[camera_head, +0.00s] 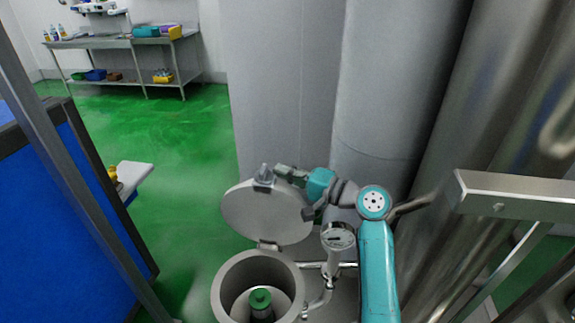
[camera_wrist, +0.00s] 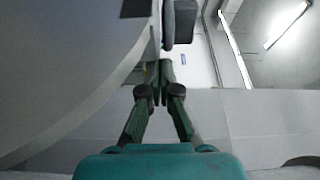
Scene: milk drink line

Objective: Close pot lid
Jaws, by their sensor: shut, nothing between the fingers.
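The round grey pot (camera_head: 224,291) stands at the bottom middle of the head view, with its mouth open. Its lid (camera_head: 262,213) stands raised and tilted on a hinge (camera_head: 268,246) at the rim's far side. A small metal fitting (camera_head: 264,176) sits at the lid's upper edge. My gripper (camera_head: 282,170) is beside that fitting, near the lid's top; I cannot tell whether they touch. In the wrist view my gripper (camera_wrist: 160,72) is shut and empty, with the lid's large grey face (camera_wrist: 70,65) close on its left.
Inside the pot is a green-topped part (camera_head: 260,298). A gauge (camera_head: 339,236) and pipes stand close to the pot's right. Large metal cylinders rise behind and to the right. A blue cabinet (camera_head: 60,215) is at left; green floor (camera_head: 185,180) lies open between.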

